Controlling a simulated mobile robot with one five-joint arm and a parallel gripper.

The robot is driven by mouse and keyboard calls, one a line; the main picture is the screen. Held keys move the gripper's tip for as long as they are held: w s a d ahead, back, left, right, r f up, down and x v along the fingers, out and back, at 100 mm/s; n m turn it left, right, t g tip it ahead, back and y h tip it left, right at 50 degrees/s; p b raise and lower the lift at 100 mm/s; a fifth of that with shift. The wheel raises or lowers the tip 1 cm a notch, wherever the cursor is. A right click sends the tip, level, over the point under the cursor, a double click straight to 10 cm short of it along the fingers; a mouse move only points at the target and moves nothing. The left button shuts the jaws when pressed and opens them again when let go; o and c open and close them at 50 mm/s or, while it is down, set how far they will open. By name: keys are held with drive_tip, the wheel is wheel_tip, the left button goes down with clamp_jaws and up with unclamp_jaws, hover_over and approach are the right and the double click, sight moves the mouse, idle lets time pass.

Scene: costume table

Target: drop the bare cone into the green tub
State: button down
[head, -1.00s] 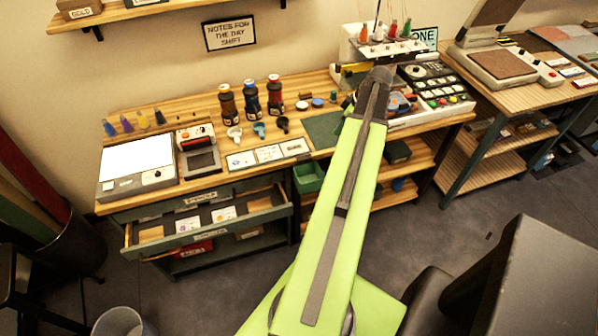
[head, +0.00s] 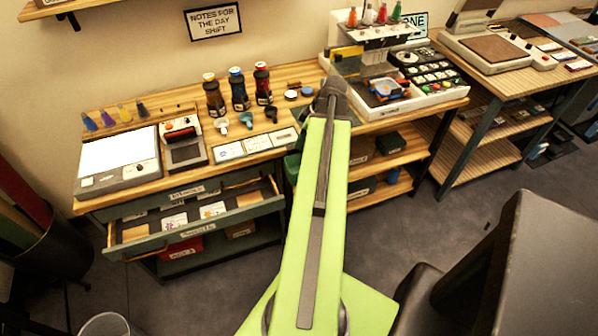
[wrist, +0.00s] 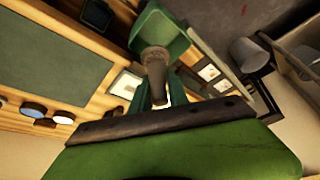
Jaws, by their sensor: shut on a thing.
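The bare cone (wrist: 155,72) is grey-brown and shows in the middle of the wrist view, between the fingers of my gripper (wrist: 157,92). My gripper is shut on it. The green tub (wrist: 168,22) lies just beyond the cone in the wrist view, and the cone's far end overlaps its near side in the picture. I cannot tell how high the cone is above it. In the head view the green tub (head: 291,166) shows only as a sliver left of my arm, at the table's front. My arm hides the cone there.
An open drawer (head: 195,232) with cards sticks out left of the tub. A machine with coloured cones (head: 375,40) stands on the right bench. Bottles (head: 238,90) and small coloured cones (head: 106,118) stand at the back of the table (head: 170,100). A bin (head: 105,325) is on the floor.

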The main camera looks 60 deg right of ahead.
wheel_tip(320, 180, down, 6)
drive_tip(key=b, duration=0.5)
drive_tip(key=shift+r, duration=0.2)
drive_tip(key=c, duration=1.2)
unclamp_jaws()
drive_tip(key=shift+r, duration=0.1)
wheel_tip(320, 180, up, 16)
drive_tip(key=p, duration=1.6)
hover_over(302, 150)
drive_tip(key=s+d, duration=0.3)
drive_tip(key=s, duration=0.2)
drive_tip(key=shift+s+d, duration=0.1)
drive_tip(key=shift+s, duration=0.1)
